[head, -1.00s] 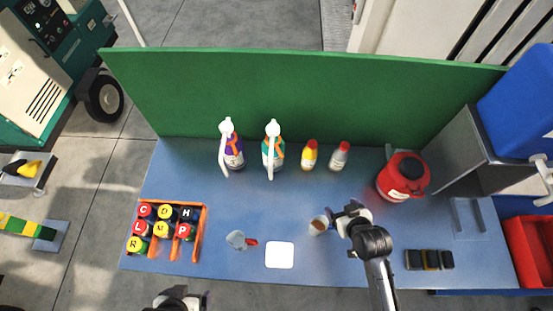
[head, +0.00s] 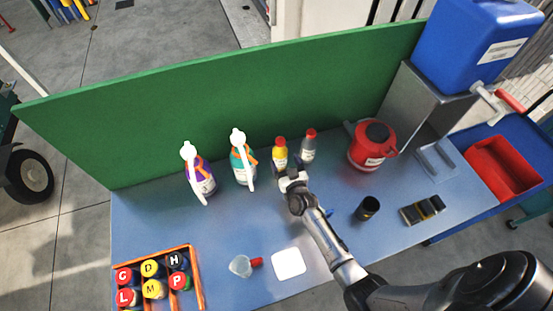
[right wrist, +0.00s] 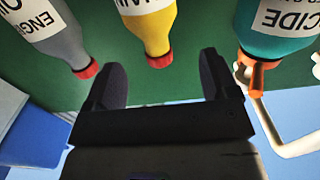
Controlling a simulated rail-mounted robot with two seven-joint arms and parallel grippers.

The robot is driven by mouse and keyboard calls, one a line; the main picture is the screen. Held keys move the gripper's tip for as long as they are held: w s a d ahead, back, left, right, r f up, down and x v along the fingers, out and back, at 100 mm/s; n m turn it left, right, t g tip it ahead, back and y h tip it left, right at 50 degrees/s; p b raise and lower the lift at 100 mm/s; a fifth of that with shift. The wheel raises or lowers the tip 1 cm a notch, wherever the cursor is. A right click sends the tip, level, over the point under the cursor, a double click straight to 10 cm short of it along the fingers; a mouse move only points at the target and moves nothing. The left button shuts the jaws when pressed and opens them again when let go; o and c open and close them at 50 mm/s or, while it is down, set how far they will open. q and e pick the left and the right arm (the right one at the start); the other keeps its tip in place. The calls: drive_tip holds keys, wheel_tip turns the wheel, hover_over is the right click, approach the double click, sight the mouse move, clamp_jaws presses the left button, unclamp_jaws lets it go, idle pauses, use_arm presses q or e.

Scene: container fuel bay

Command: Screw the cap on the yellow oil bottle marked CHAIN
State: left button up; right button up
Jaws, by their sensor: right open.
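The yellow oil bottle (head: 280,157) stands upright near the green panel with a red top; in the right wrist view the yellow bottle (right wrist: 149,26) appears upside down, its label partly cut off. Its red top (right wrist: 159,62) lies ahead of and between the finger directions. I cannot tell how tightly that top sits. My right gripper (head: 293,180) is just in front of the bottle in the head view. Its two fingers (right wrist: 165,82) are spread and empty. My left gripper is out of view.
A grey bottle (head: 308,147) with a red top stands close on the right. A teal spray bottle (head: 242,165) and a purple one (head: 199,178) stand left. A red can (head: 365,150), dark cup (head: 368,208) and clear jug (head: 240,266) are also on the bench.

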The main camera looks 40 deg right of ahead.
sight(280, 155)
idle(0.3)
drive_tip(key=shift+w+d+f+b, duration=0.15)
drive_tip(key=shift+w+d+b, duration=0.05)
drive_tip(key=shift+w+b, duration=0.25)
drive_tip(key=shift+w+d, duration=0.15)
drive_tip(key=shift+w, duration=0.3)
drive_tip(key=shift+w+d, duration=0.1)
drive_tip(key=shift+w, duration=0.15)
